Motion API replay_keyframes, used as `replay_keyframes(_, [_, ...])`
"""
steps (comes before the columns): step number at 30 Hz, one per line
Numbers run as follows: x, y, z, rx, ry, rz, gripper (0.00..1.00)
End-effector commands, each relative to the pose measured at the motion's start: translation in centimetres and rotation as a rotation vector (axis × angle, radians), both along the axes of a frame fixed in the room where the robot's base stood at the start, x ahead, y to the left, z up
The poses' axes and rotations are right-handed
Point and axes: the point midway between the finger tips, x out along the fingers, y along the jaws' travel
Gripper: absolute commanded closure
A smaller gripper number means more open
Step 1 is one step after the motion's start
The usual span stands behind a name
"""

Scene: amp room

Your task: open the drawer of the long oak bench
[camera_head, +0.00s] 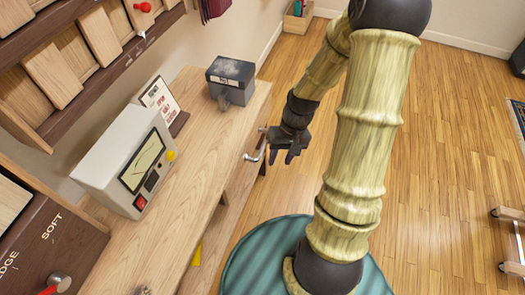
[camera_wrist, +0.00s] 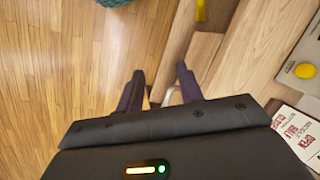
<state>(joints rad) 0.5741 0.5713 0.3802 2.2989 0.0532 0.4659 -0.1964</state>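The long oak bench (camera_head: 205,165) runs along the wall at the left of the head view. A metal bar handle (camera_head: 255,155) sits on its front near the far end. The drawer's outline is unclear, and I see no clear gap.
On the bench top stand a grey meter box (camera_head: 128,160), a dark grey box (camera_head: 231,78) and a printed card (camera_head: 160,98). A wooden rack (camera_head: 75,65) hangs above. The wooden floor (camera_head: 450,150) to the right is mostly clear, with a wheeled frame (camera_head: 510,240) at the edge.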

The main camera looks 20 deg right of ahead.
Motion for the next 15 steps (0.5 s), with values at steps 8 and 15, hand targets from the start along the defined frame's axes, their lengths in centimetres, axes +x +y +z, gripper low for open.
replay_keyframes(8, [1.6,-1.2,-8.5,0.273,0.037,-0.101,0.63])
replay_keyframes(15, [3.8,-2.7,-13.2,0.532,-0.032,-0.216,0.63])
